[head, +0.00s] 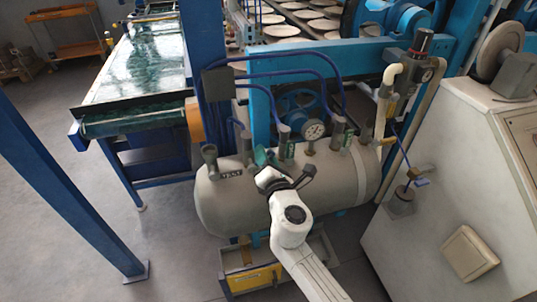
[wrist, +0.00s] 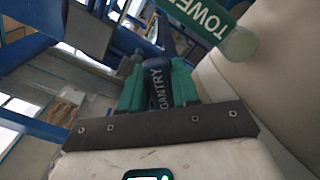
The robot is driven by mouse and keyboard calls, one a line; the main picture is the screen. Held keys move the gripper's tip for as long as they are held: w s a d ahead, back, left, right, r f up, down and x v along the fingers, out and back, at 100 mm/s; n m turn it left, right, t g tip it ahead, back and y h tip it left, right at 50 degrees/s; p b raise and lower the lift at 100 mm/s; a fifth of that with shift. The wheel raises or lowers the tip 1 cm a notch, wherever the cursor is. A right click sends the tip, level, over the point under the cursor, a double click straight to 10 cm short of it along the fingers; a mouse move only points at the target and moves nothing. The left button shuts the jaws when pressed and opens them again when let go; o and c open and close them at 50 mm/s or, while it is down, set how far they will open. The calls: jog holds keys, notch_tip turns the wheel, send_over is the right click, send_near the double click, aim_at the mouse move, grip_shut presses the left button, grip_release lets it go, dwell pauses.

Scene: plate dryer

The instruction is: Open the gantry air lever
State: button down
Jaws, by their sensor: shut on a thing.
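The gantry air lever (wrist: 156,90) is a dark blue handle with white GANTRY lettering in the wrist view. My gripper (wrist: 156,78) is shut on it, with one teal finger on each side of the handle. The handle runs roughly along the fingers. In the head view my gripper (head: 262,160) is at the top of the grey air tank (head: 225,208), left of the pressure gauge. There the lever is too small and too covered by my gripper to make out.
A green lever marked TOWER (wrist: 207,25) is close by on the right in the wrist view. A pressure gauge (head: 313,130), blue hoses (head: 290,57) and several valve fittings rise from the tank. A white machine cabinet (head: 430,190) stands right; open floor lies left.

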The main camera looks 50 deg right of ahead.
aim_at(248, 146)
jog(key=n+p, duration=0.1)
jog(key=n, duration=0.1)
jog(key=a+r+n+p, duration=0.1)
jog(key=w+n, duration=0.1)
jog(key=n, duration=0.1)
jog(key=shift+a+r+n+p, duration=0.2)
jog(key=shift+a+n+p, duration=0.1)
jog(key=shift+a+p, duration=0.1)
jog(key=shift+w+a+n+p, duration=0.25)
jog(key=shift+a+n+p, duration=0.15)
jog(key=shift+n, duration=0.6)
jog(key=shift+w+a+n+p, duration=0.3)
jog(key=shift+n+p, duration=0.15)
jog(key=shift+n, duration=0.55)
jog(key=c, duration=0.9)
grip_release()
jog(key=shift+s, duration=0.1)
jog(key=b+v, duration=0.1)
jog(key=v, duration=0.9)
jog(key=shift+s+a, duration=0.25)
jog(key=shift+a, duration=0.05)
